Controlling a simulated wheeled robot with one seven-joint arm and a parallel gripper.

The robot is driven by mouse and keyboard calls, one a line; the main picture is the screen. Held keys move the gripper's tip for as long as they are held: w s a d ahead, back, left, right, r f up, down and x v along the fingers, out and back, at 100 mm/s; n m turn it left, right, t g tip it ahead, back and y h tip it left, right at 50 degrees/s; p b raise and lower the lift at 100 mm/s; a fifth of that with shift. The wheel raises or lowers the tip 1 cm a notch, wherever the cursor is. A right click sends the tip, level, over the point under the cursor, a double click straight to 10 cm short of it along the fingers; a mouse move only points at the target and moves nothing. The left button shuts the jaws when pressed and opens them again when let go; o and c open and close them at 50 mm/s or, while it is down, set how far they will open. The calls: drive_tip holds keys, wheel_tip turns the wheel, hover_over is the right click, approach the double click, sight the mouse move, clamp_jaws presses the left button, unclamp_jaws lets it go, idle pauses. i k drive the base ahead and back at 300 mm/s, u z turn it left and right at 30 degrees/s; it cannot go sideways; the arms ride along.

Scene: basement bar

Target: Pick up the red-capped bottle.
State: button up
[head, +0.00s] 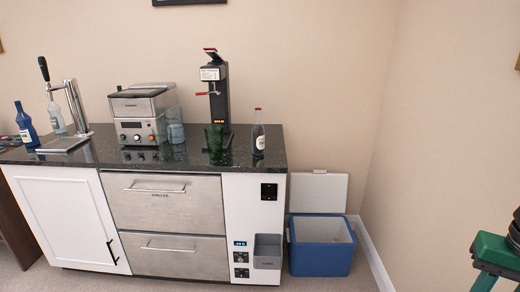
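The red-capped bottle (258,138) stands upright near the right end of the dark counter top in the head view. It has a clear-looking neck, a dark body and a pale label. A dark green glass (215,145) stands to its left, with a gap between them. My gripper cannot be made out in this view, so nothing shows between it and the bottle.
Left of the bottle stand a black upright device (217,95) with a red lever, a steel machine (143,112), a tap (75,105) and a blue bottle (26,125). A blue cooler (322,258) sits right of the cabinet. A green-and-black object (495,250) shows at lower right.

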sight(258, 132)
drive_tip(key=k, duration=0.45)
drive_tip(key=u, duration=0.35)
drive_tip(key=i, duration=1.6)
drive_tip(key=z, duration=0.95)
drive_tip(key=i, duration=0.55)
drive_tip(key=u, duration=0.1)
